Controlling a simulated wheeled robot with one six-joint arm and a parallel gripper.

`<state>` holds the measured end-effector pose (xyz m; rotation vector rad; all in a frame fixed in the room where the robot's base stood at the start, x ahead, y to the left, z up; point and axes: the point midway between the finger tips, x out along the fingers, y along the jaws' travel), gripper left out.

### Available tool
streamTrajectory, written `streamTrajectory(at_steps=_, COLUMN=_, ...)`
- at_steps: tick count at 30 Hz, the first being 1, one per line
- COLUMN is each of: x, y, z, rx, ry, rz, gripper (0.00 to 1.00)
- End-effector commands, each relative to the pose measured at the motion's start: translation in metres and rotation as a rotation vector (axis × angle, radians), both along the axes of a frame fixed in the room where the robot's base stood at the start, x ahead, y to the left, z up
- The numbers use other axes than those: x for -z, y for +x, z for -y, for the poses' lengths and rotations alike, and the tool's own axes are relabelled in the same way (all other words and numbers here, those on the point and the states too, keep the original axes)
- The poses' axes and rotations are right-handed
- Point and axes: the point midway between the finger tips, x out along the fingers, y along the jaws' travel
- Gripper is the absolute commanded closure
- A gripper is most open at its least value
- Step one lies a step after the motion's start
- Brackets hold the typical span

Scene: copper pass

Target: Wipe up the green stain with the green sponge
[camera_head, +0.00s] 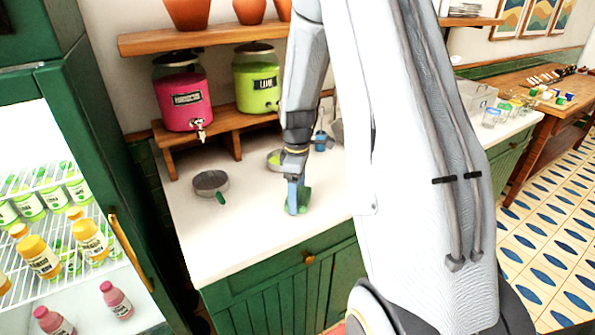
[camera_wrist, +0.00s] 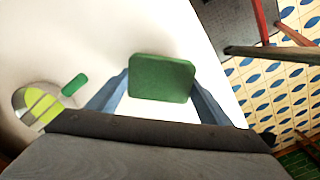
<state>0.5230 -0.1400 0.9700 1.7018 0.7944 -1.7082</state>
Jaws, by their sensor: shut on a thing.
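My gripper (camera_head: 297,207) is low over the white counter (camera_head: 240,236), near its front edge. Its blue fingers are shut on the green sponge (camera_head: 306,198). In the wrist view the sponge (camera_wrist: 162,78) is a flat, rounded block between the two fingers, with white counter around it. I cannot tell whether the sponge touches the counter. No green stain shows clearly in either view; the sponge, gripper and arm hide part of the counter.
A grey pan (camera_head: 211,183) with a green handle lies left of my gripper. A bowl with lime-green colour (camera_head: 274,160) is behind it. Pink (camera_head: 184,98) and lime (camera_head: 257,80) dispensers stand on a wooden riser. An open fridge (camera_head: 60,215) is at left.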

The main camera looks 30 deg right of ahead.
Motion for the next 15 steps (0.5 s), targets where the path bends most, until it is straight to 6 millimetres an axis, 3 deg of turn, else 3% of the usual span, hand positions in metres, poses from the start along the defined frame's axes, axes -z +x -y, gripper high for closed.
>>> streamTrajectory(at_steps=1, x=-0.011, y=0.000, z=0.000, rx=-0.001, ry=-0.001, rz=0.004, gripper=0.48)
streamTrajectory(at_steps=15, x=-0.053, y=0.001, z=-0.002, rx=-0.003, ry=0.000, rz=0.004, gripper=0.48)
